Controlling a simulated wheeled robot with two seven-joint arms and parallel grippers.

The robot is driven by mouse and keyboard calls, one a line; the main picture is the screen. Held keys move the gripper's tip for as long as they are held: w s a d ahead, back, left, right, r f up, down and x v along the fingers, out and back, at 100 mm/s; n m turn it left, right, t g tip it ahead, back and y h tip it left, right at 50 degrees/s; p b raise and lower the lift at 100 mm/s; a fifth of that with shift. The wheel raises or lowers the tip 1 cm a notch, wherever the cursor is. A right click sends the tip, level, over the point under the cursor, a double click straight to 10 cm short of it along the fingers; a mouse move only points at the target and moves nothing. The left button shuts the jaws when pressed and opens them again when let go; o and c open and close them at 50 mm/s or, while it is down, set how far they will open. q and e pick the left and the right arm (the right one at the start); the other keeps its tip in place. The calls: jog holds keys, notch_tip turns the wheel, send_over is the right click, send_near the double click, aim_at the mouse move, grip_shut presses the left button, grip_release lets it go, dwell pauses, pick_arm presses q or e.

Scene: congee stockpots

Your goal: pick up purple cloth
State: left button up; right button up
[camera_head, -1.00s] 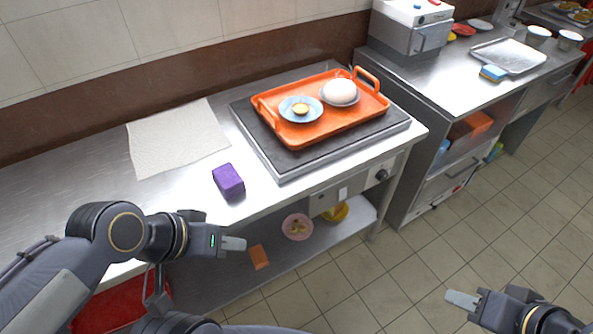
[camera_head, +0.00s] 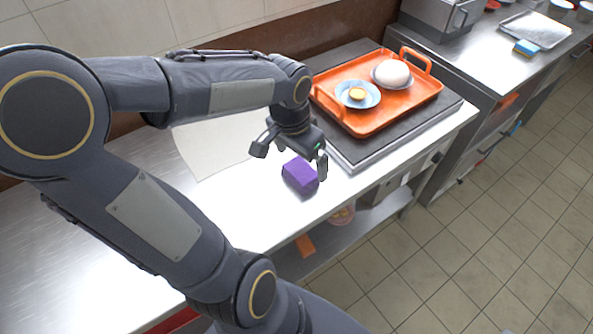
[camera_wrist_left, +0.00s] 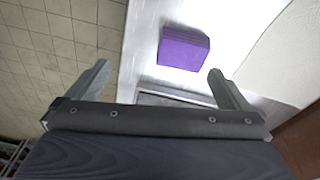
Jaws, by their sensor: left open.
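The purple cloth (camera_head: 300,175) is a small folded block on the steel counter, left of the dark griddle. It also shows in the left wrist view (camera_wrist_left: 183,48), ahead of the fingers and between their lines. My left gripper (camera_head: 291,162) is open and empty, above and close to the cloth, with its fingers pointing down. In the left wrist view its two fingers (camera_wrist_left: 158,80) are spread wide, and the cloth lies apart from them. My right gripper does not show.
A white sheet (camera_head: 205,150) lies on the counter behind the cloth. The counter's front edge is close to the cloth.

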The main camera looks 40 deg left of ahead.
pick_arm(q)
jog(key=m+g, duration=0.1)
jog(key=g, duration=0.1)
send_over(300, 169)
jog(key=shift+y, duration=0.3)
jog(key=f, duration=0.5)
jog(key=shift+w+a+f, duration=0.15)
jog(key=shift+w+a, duration=0.05)
jog(key=shift+w, duration=0.05)
jog(key=f, duration=0.7)
jog(key=shift+s+d+f, duration=0.2)
jog(key=shift+f, duration=0.15)
jog(key=shift+c, duration=0.4)
jog(key=c, duration=0.7)
